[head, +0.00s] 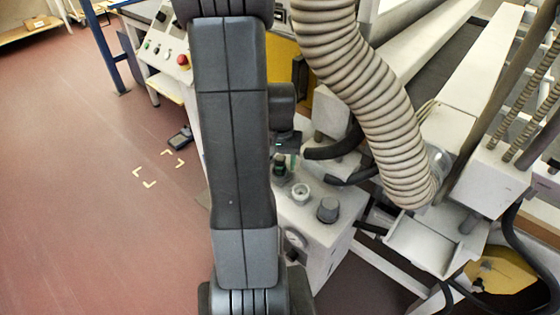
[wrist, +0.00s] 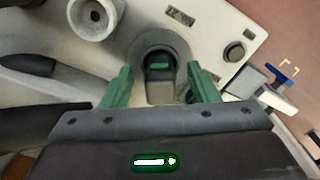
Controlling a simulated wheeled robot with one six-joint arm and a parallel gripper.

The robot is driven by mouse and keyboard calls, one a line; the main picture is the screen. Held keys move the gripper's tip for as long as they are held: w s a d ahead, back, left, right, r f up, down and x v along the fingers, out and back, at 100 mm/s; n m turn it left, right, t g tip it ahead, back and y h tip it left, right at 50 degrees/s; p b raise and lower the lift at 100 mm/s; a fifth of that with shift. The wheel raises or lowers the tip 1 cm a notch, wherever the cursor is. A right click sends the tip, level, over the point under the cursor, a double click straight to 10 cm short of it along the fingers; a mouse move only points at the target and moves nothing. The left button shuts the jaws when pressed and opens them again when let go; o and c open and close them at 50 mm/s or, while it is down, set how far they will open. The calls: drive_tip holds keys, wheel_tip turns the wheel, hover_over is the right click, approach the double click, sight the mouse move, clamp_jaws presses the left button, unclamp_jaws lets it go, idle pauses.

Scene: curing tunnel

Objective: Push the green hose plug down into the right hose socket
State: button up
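My gripper (wrist: 159,80) is open, with its two green fingers apart on either side of a dark round fitting. A green part, seemingly the top of the green hose plug (wrist: 160,66), shows inside this dark ring, with clear gaps to both fingers. How deep the plug sits cannot be told. In the head view my gripper (head: 287,163) is just above the plug (head: 280,173), partly hidden by my arm. A pale ring-shaped socket (head: 300,193) beside it looks empty; it also shows in the wrist view (wrist: 95,18). Which one is the right hose socket is unclear.
A grey knob (head: 327,210) stands on the same white box, which has a gauge (head: 295,240) on its front. A large ribbed hose (head: 365,95) and dark hoses (head: 330,151) are close on the right. Open floor (head: 90,200) lies to the left.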

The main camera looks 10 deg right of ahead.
wheel_tip(320, 180, up, 14)
idle(0.6)
drive_tip(key=shift+f, duration=0.1)
wheel_tip(320, 180, down, 14)
drive_tip(key=shift+r, duration=0.3)
idle(0.4)
drive_tip(key=shift+f, duration=0.1)
